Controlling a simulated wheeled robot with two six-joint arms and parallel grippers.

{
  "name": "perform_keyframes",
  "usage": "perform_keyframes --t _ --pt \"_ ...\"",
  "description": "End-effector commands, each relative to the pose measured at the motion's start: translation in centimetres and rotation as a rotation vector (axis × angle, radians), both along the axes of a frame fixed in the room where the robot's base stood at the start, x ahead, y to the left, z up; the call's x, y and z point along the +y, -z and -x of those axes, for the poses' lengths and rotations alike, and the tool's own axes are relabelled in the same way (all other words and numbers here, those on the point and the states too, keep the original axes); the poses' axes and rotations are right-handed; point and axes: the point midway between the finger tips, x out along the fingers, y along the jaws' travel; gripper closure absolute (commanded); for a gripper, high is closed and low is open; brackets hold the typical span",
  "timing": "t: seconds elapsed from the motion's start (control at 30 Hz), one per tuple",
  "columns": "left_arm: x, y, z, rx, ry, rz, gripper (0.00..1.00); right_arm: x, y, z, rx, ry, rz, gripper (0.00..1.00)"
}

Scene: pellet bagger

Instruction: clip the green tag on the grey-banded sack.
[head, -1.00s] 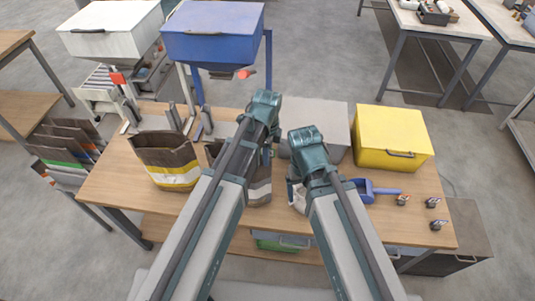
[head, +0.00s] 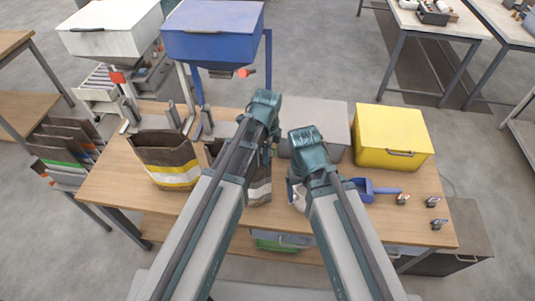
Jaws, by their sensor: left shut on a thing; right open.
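The grey-banded sack (head: 260,188) stands on the bench, brown with a pale grey band, partly hidden behind my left arm. My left gripper (head: 267,158) is at the sack's top and appears shut on it; its fingertips are mostly hidden. My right gripper (head: 295,191) is open, to the right of the sack and apart from it, beside a small whitish thing that its arm partly covers. Small clips or tags (head: 403,199), (head: 433,202), (head: 438,224) lie at the bench's right end. I cannot make out which one is green.
A yellow-banded sack (head: 168,160) stands open at left. A blue scoop (head: 372,189) lies before the yellow bin (head: 392,138); a grey bin (head: 325,115) is beside it. White (head: 112,28) and blue (head: 213,32) hoppers stand behind. The bench's front right (head: 395,230) is clear.

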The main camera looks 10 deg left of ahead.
Motion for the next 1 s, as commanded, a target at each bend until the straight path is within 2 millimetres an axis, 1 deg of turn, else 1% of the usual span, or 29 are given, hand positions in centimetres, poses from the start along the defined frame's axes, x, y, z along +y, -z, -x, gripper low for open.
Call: perform_keyframes --t 0.37,0.4,0.57,0.6,0.87,1.0 --pt "0.07 0.18 0.18 0.004 0.000 -0.002 1.00 0.00 0.18 0.00 0.000 0.000 0.000 0.14" --pt "0.07 0.18 0.18 0.004 0.000 -0.002 0.58 0.00 0.18 0.00 0.000 0.000 0.000 0.14" --pt "0.06 0.15 0.13 0.003 0.000 -0.001 0.29 0.00 0.15 0.00 0.000 0.000 0.000 0.14" --pt "0.06 0.13 0.12 0.003 0.000 -0.001 0.27 0.00 0.13 0.00 0.000 0.000 0.000 0.14" --pt "0.03 0.05 0.07 0.001 0.000 -0.001 0.27 -0.01 0.05 0.00 0.000 -0.001 0.000 0.14" --pt "0.03 -0.30 0.06 0.001 0.000 -0.001 0.27 0.00 -0.30 0.00 0.000 -0.001 0.000 0.14"
